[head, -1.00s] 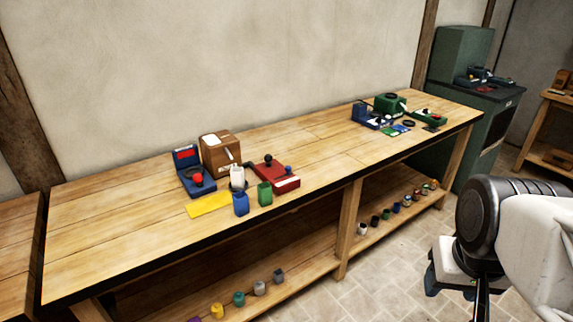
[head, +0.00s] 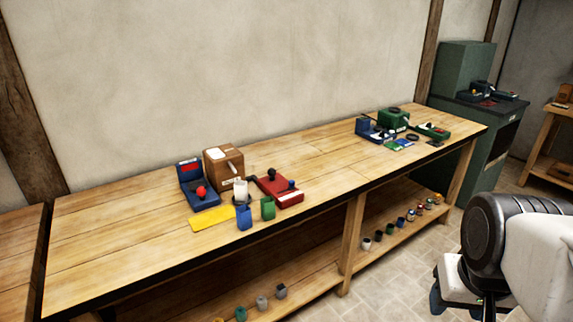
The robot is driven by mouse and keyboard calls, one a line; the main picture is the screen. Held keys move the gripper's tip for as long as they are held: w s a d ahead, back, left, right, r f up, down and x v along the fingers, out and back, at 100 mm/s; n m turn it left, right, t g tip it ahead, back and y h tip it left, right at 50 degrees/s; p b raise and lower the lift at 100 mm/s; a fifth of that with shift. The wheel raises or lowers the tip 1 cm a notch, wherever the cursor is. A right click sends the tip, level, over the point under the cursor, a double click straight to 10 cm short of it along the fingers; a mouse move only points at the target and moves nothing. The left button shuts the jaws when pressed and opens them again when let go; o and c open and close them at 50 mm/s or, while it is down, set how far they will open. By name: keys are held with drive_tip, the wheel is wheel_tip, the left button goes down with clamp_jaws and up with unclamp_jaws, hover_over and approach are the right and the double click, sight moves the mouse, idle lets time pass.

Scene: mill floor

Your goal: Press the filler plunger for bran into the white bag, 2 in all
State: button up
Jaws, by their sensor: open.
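A white bag (head: 241,189) stands upright near the front of the long bench, at a dark round holder. Behind it is a brown wooden box (head: 223,167) with a white label and a pale lever. To its left is a blue device (head: 198,188) with a red ball knob; to its right is a red device (head: 277,190) with a black knob. I cannot tell which one is the bran filler, as any lettering is too small. My gripper (head: 462,300) is at the lower right, open and empty, well away from the bench-top things, partly hidden by my arm.
A blue container (head: 244,217), a green container (head: 267,208) and a yellow sheet (head: 212,219) lie near the bench's front edge. A second group with a green box (head: 393,119) stands at the far right. Small pots (head: 262,303) line the lower shelf. The bench middle is clear.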

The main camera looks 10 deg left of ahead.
clamp_jaws()
idle(1.5)
